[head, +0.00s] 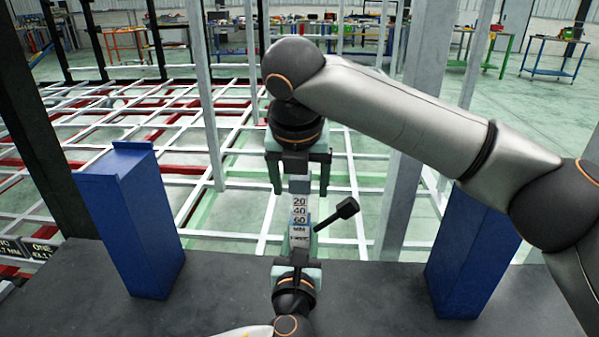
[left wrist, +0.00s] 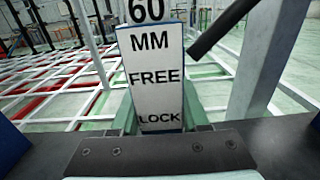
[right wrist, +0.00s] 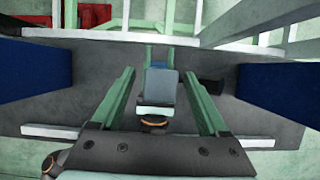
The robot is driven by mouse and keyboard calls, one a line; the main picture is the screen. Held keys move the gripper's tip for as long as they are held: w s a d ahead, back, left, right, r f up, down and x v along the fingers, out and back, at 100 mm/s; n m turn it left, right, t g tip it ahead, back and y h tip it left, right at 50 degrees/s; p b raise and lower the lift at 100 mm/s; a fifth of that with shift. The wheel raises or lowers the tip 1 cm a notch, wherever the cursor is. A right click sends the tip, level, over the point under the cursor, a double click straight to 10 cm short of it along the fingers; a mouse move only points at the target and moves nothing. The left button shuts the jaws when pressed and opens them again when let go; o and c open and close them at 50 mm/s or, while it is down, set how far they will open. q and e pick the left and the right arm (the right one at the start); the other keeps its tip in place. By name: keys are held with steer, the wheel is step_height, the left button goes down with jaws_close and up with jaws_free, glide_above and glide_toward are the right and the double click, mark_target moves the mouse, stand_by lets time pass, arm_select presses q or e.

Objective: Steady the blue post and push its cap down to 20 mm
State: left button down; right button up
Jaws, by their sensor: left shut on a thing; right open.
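The blue post (head: 311,228) stands upright in the middle of the dark bench, with a white face lettered "MM", "FREE" and "LOCK" in the left wrist view (left wrist: 155,78). A white scale with 20, 40 and 60 rises above its blue part. A pale grey cap (head: 299,185) tops it; its grey top shows in the right wrist view (right wrist: 160,82). A black lever (head: 336,213) sticks out to the right. My left gripper (head: 298,264) is shut on the post low down. My right gripper (head: 299,188) is open, pointing down, with its fingers apart either side of the cap.
Two blue pillars (head: 133,225) (head: 470,255) stand on the dark bench (head: 215,275), left and right of the post. A grey upright (head: 412,170) rises behind on the right. White and red chassis bars fill the floor beyond. A dark sign (head: 40,248) sits at far left.

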steer(key=shift+x, duration=1.65)
steer(key=shift+r, duration=0.1)
jaws_close()
